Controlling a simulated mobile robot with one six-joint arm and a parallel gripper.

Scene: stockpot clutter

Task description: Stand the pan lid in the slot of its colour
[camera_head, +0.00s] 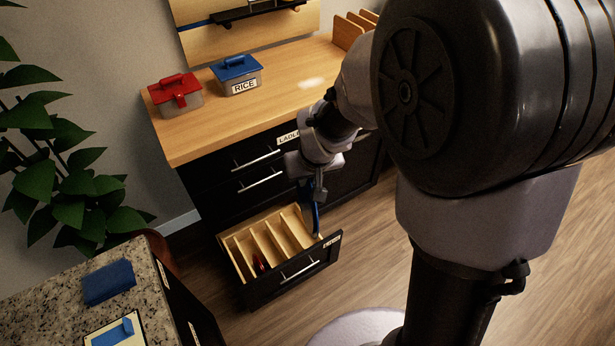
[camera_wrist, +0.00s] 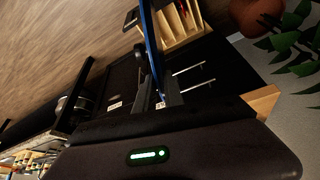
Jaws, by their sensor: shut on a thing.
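My gripper (camera_head: 316,190) is shut on a blue pan lid (camera_head: 316,220), seen nearly edge-on and hanging upright below the fingers. In the wrist view the lid (camera_wrist: 151,42) runs up from my fingertips (camera_wrist: 163,98) as a thin blue disc. The open bottom drawer (camera_head: 293,282) has wooden dividers (camera_head: 272,240) forming several upright slots. The lid is at the drawer's right end in the head view; I cannot tell whether it is above or inside a slot. Something red (camera_head: 258,264) stands in a slot toward the left. Slot colour marks are too small to read.
The counter above holds a red-lidded box (camera_head: 178,94) and a blue-lidded box (camera_head: 238,76) labelled RICE. Shut drawers (camera_head: 258,172) lie above the open one. A granite counter (camera_head: 60,318) with a blue cloth-like item (camera_head: 108,282) is at lower left. A plant stands left.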

